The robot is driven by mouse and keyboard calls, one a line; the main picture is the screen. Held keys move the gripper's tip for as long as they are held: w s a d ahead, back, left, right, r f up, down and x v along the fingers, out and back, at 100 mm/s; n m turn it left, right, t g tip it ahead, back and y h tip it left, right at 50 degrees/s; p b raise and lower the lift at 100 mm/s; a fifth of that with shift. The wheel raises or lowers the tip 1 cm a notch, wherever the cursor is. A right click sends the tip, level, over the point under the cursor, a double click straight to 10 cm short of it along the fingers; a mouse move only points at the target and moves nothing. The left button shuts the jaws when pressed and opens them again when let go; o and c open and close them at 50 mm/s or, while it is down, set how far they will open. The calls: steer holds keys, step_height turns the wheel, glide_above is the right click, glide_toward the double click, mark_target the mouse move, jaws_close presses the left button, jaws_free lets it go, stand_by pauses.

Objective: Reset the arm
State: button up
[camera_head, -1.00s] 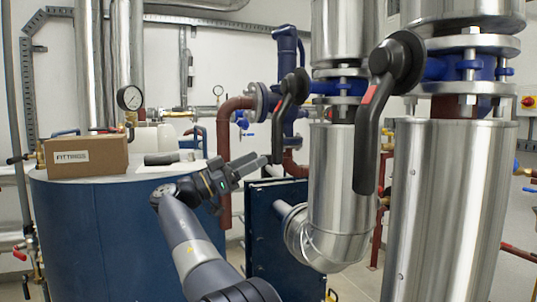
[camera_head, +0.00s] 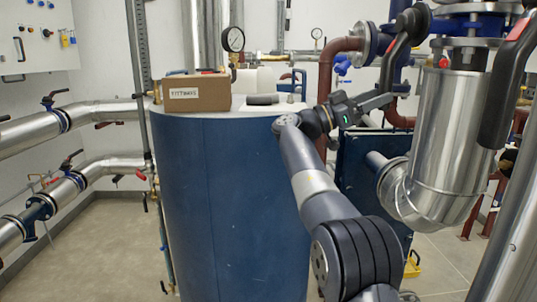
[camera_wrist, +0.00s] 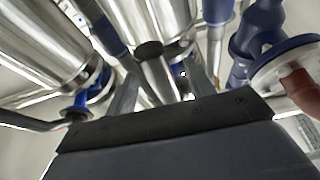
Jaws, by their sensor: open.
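My arm reaches up from the lower right of the head view, over the right side of the blue tank. My gripper (camera_head: 385,102) points right, with its fingertips by the lower end of a black valve lever (camera_head: 390,70). I cannot tell whether they touch. In the wrist view my gripper (camera_wrist: 163,80) has its two grey fingers apart, and I see nothing clearly held between them. The lever's lower end may lie behind the fingers.
A blue tank (camera_head: 215,200) carries a cardboard box (camera_head: 196,92) and a dark cylinder (camera_head: 263,99). Metal-clad pipes (camera_head: 440,140) and a second black lever (camera_head: 508,85) stand at the right. A dark blue panel (camera_head: 355,170) is behind my arm. Floor at left is clear.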

mark_target(392, 91)
steer(key=x, duration=0.4)
steer(key=shift+d+r, duration=0.1)
steer(key=shift+d, duration=0.2)
steer(key=shift+s+n, duration=0.3)
